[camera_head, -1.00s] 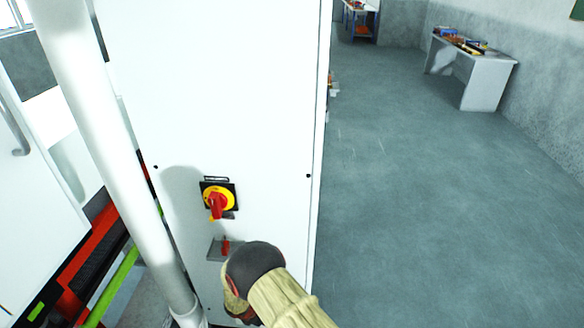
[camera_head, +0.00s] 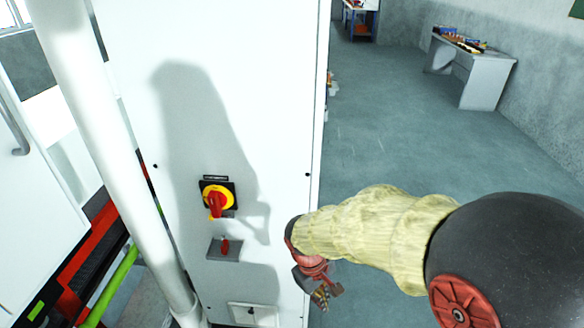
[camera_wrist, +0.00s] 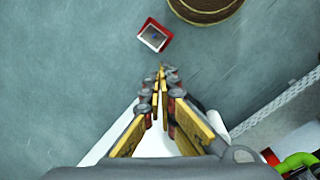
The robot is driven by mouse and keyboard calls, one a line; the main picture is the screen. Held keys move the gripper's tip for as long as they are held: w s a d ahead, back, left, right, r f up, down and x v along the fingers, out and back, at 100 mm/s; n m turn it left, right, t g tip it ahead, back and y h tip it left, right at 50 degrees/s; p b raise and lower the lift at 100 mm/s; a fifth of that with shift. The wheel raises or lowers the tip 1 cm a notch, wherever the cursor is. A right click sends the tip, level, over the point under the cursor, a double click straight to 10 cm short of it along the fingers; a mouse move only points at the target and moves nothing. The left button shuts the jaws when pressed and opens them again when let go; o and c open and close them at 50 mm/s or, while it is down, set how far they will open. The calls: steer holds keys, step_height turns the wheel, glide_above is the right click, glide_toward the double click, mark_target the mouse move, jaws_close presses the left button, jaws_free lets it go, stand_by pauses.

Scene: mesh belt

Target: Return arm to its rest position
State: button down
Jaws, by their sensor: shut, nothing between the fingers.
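My gripper (camera_head: 321,298) is at the lower middle of the head view, in front of the right edge of the white cabinet (camera_head: 245,85). My arm reaches in from the right in a pale cloth sleeve. In the wrist view the two fingers of my gripper (camera_wrist: 162,72) come together at their tips, with nothing between them. The gripper hangs free and appears apart from the cabinet.
The cabinet front bears a red and yellow rotary switch (camera_head: 217,198) and a small grey plate with a red part (camera_head: 225,247). A white pipe (camera_head: 110,150) stands at left. A grey workbench (camera_head: 485,80) stands far right. The floor (camera_head: 420,150) between is open.

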steer(key=s+d+r+m+t+y, duration=0.1)
steer(key=s+d+r+m+t, duration=0.2)
steer(key=r, duration=0.7)
steer(key=s+d+r+m+t+y, duration=0.1)
steer(key=s+d+r+m, duration=0.3)
steer(key=s+d+r, duration=0.4)
step_height(320, 180, up, 3)
steer(key=shift+s+f+m+t, duration=0.15)
steer(key=shift+s+m+t, duration=0.15)
steer(key=shift+s+t, duration=0.55)
steer(key=shift+d, duration=0.1)
